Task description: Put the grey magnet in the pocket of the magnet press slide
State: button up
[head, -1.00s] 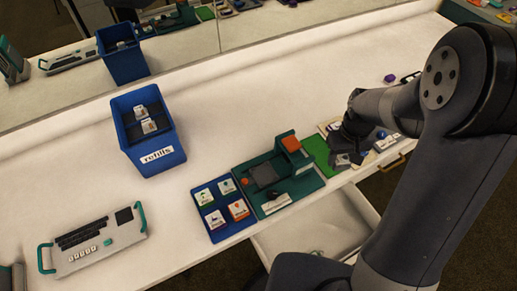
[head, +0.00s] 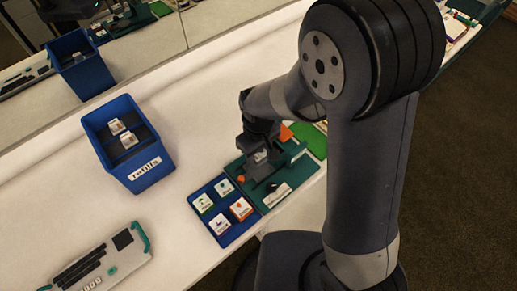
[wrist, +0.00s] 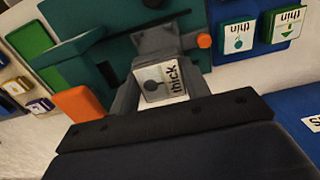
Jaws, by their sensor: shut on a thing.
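My gripper (head: 260,158) is shut on the grey magnet (wrist: 163,83), a small block whose pale face reads "thick" beside a dark grey picture. In the wrist view the magnet sits between the two fingers of my gripper (wrist: 162,88). The magnet press (head: 298,181) has a teal base and an orange part (head: 286,133). Its grey slide (wrist: 152,38) shows just beyond the magnet in the wrist view. In the head view my gripper is over the slide area and hides part of it. I cannot see the pocket clearly, nor tell whether the magnet touches the slide.
A blue tray (head: 237,234) with several labelled magnets lies left of the press. A blue refills bin (head: 150,177) stands farther back left. A grey keyboard-like device (head: 128,262) lies at the lower left. A green mat (head: 314,140) is right of the press.

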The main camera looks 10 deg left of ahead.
aim_at(259, 168)
jog(key=shift+f+b, duration=2.2)
jog(key=shift+f, duration=0.85)
jog(key=o, duration=1.1)
jog(key=shift+c, duration=0.2)
jog(key=shift+r, duration=0.15)
notch_tip(259, 168, up, 11)
jog(key=shift+f, duration=0.2)
